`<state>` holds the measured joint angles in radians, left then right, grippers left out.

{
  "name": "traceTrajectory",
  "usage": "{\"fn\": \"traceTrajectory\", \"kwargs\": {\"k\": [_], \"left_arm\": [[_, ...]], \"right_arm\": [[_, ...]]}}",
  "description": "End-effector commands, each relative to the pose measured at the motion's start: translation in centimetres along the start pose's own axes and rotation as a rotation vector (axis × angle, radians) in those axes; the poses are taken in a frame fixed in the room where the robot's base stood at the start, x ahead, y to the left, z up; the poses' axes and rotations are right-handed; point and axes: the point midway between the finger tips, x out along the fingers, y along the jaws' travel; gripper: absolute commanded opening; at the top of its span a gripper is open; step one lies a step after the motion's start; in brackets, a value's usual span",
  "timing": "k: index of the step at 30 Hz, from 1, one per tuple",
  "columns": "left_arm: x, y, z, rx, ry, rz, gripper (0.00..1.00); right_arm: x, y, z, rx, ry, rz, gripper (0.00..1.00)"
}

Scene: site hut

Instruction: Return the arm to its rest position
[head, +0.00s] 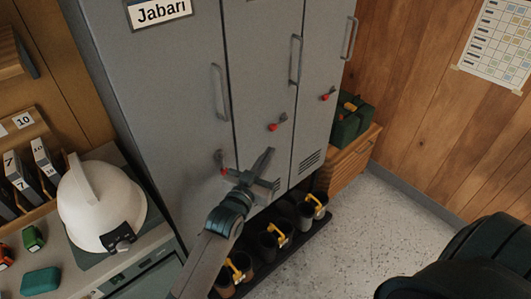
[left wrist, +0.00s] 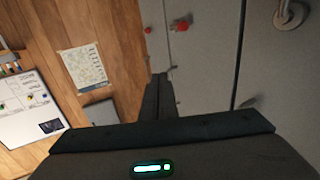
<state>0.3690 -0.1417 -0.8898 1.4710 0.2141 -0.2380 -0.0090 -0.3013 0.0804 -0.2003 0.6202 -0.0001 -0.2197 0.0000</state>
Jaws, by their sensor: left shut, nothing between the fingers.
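My left arm reaches up from the bottom of the head view, extended toward the grey lockers (head: 170,90). My left gripper (head: 268,155) is shut and empty. In the picture it lies over the lower part of the locker doors, near the red-marked latch (head: 224,171) of the left door. I cannot tell whether it touches the door. In the left wrist view the closed fingers (left wrist: 160,80) point past the grey locker fronts (left wrist: 210,70). My right gripper is not in view.
Boots (head: 272,240) stand on a dark tray below the lockers. A green case (head: 350,122) sits on a wooden cabinet (head: 355,152). At left, a white helmet (head: 95,205) and small devices rest on a counter.

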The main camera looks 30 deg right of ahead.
Motion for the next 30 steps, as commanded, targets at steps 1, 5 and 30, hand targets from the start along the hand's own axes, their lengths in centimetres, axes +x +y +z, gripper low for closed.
{"fn": "traceTrajectory", "kwargs": {"k": [1,5,30], "left_arm": [[0.0,0.0,0.0,0.0,0.0,0.0,0.0],[0.0,0.0,0.0,0.0,0.0,0.0,0.0],[-8.7,-7.7,23.0,-0.121,-0.323,-0.208,0.0]], "right_arm": [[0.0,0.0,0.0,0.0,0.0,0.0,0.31],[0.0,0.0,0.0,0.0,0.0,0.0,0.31],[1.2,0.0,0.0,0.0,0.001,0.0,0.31]]}}
